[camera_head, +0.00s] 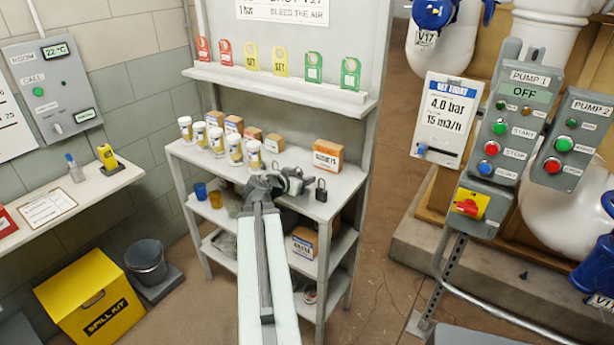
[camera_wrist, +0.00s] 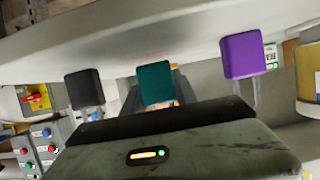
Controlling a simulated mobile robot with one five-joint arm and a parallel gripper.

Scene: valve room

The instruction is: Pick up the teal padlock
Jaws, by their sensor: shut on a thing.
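The teal padlock (camera_wrist: 155,84) shows in the middle of the wrist view, just beyond the dark body of my gripper, with its shackle end hidden by the gripper. My gripper (camera_head: 290,182) reaches over the front of the shelf top in the head view and is shut on the teal padlock. The head view does not clearly show the teal padlock behind my gripper. I cannot tell whether it is clear of the shelf top.
A black padlock (camera_head: 320,190) stands close to the right of my gripper; in the wrist view, a purple padlock (camera_wrist: 242,55) is on the other side. White-capped jars (camera_head: 235,150) and an orange box (camera_head: 328,155) stand behind on the shelf top (camera_head: 345,184).

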